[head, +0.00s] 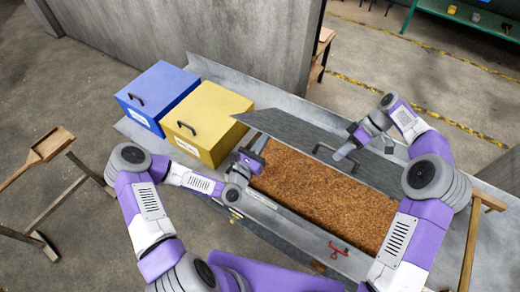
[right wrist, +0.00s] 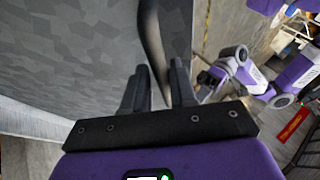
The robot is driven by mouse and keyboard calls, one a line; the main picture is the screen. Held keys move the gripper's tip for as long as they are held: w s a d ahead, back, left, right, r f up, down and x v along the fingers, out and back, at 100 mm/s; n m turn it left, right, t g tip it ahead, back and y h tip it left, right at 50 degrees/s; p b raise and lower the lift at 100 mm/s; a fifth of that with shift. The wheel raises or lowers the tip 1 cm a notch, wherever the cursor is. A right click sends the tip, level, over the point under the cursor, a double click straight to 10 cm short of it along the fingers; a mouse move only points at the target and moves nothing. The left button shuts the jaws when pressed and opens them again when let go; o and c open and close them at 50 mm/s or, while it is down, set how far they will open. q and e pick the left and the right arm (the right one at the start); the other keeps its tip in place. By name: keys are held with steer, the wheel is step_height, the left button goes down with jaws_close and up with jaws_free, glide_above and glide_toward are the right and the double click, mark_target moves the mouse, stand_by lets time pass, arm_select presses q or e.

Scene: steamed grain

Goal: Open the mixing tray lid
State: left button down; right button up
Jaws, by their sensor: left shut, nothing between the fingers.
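The mixing tray (head: 300,240) is a long grey metal trough with brown grain in it. Its grey lid (head: 290,132) is tilted up along the far side, and the grain shows below it. The dark bar handle (head: 323,149) is on the lid's near part. My right gripper (head: 341,155) is at this handle. My left gripper (head: 260,143) is shut and empty near the tray's left end, by the lid's left part.
A yellow box (head: 208,110) and a blue box (head: 160,88) with handles stand left of the tray. A red clamp-like part (head: 338,250) is on the tray's near rim. A concrete wall (head: 240,40) rises behind. Wooden stands flank both sides.

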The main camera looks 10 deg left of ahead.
steer(key=shift+o, duration=1.2)
steer(key=shift+w, duration=0.1)
steer(key=shift+r, duration=0.1)
steer(key=shift+r, duration=0.15)
